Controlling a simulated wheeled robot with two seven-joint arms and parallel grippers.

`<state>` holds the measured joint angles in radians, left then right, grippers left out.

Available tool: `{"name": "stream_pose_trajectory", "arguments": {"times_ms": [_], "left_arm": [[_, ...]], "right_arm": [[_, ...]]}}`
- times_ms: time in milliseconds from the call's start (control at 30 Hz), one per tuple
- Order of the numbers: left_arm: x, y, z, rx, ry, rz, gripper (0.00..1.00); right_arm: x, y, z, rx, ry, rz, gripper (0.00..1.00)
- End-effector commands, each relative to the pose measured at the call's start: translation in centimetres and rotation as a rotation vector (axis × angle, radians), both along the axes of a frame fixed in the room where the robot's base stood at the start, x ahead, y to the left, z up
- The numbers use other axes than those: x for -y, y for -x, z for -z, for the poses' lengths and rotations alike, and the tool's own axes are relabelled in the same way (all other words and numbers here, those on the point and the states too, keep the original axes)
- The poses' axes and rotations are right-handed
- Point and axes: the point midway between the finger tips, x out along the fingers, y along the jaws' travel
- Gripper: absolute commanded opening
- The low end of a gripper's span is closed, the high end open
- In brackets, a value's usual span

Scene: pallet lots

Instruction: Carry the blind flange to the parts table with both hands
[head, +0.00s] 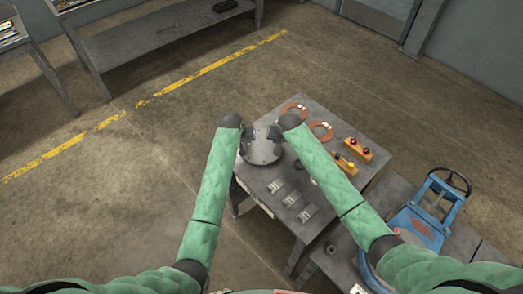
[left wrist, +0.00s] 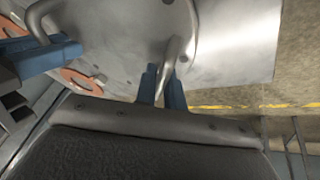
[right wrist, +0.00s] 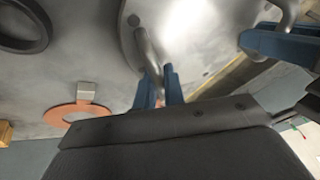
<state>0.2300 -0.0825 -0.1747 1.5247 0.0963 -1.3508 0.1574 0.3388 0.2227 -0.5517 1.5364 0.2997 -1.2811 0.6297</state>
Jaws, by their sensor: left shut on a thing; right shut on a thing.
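The blind flange (head: 262,150) is a round grey steel disc with two bar handles, over the far left corner of a grey metal table (head: 318,212). My left gripper (head: 246,132) is shut on one handle; the left wrist view shows its blue fingers (left wrist: 165,86) around the bar, with the disc (left wrist: 112,40) beyond. My right gripper (head: 275,132) is shut on the other handle; the right wrist view shows its fingers (right wrist: 159,88) around that bar, with the disc (right wrist: 195,40) beyond. I cannot tell whether the flange touches the tabletop.
The tabletop holds copper rings (head: 321,131), orange blocks (head: 358,150) and small metal pieces (head: 292,197). A blue wheeled device (head: 415,228) stands at right. A dark bench (head: 165,35) and another table (head: 14,36) stand at the back left. The floor with a yellow line (head: 190,79) is clear between.

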Motion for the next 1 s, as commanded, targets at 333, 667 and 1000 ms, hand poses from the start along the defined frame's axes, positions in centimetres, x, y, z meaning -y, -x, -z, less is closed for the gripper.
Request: {"name": "stream_pose_trajectory", "arguments": {"times_ms": [333, 667, 1000], "left_arm": [[-0.2, 0.0, 1.2, 0.000, -0.002, -0.002, 0.12], [-0.1, 0.0, 1.0, 0.000, -0.001, 0.000, 0.32], [-0.6, 1.1, -1.6, 0.003, 0.000, -0.001, 0.32]], "right_arm": [[0.2, -0.1, 1.2, 0.000, 0.002, 0.002, 0.13], [0.1, 0.0, 1.0, 0.000, 0.001, 0.000, 0.32], [0.0, 0.0, 1.0, 0.000, 0.000, 0.000, 0.32]]}}
